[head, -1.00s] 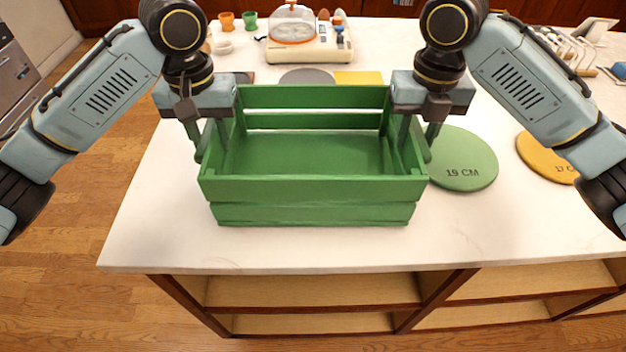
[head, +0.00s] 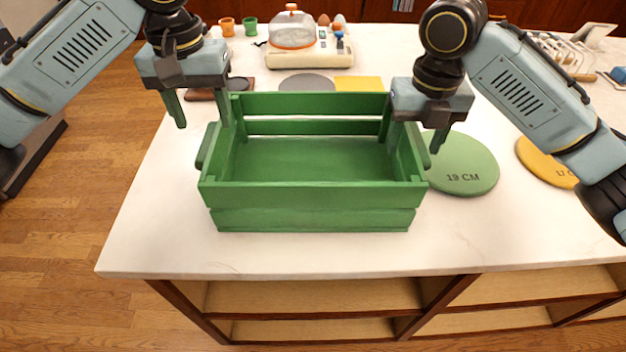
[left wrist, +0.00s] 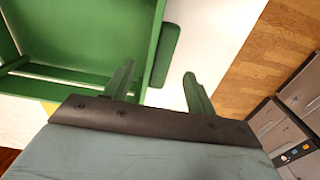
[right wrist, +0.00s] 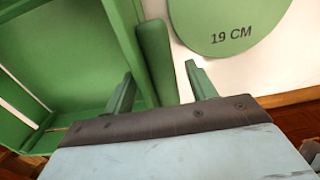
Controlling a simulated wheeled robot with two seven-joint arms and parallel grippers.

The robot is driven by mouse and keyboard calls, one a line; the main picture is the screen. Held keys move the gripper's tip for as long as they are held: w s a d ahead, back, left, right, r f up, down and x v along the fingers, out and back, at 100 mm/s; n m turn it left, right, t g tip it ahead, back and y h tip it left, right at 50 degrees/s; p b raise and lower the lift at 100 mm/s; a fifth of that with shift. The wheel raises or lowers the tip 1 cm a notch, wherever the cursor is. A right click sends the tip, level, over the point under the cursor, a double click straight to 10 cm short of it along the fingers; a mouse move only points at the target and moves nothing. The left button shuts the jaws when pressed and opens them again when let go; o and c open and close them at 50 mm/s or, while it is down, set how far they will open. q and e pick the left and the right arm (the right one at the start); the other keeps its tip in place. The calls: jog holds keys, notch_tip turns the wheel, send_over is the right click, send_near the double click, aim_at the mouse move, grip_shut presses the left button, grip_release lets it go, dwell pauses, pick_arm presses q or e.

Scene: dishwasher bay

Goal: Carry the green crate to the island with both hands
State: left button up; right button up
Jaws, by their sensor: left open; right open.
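The empty green crate (head: 310,195) sits upright on the white-topped island (head: 150,235), with a handle bar on each short side. My left gripper (head: 199,112) is open and empty, raised above and beyond the left handle (head: 207,146). The left wrist view also shows this handle (left wrist: 166,55), clear of the fingers. My right gripper (head: 420,135) is open at the right side of the crate. In the right wrist view the right handle (right wrist: 157,60) runs between its spread fingers; I cannot tell how deep it lies between them.
A green disc (head: 465,165) marked 19 CM lies right of the crate, and a yellow disc (head: 548,160) further right. A scale-like device (head: 305,45), a grey disc (head: 307,82) and small cups stand behind. The countertop left of the crate is clear.

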jog(key=shift+r, duration=0.55)
pick_arm(q)
notch_tip(320, 180, up, 6)
jog(key=shift+f, duration=0.15)
pick_arm(e)
notch_tip(320, 180, up, 11)
dwell(0.4)
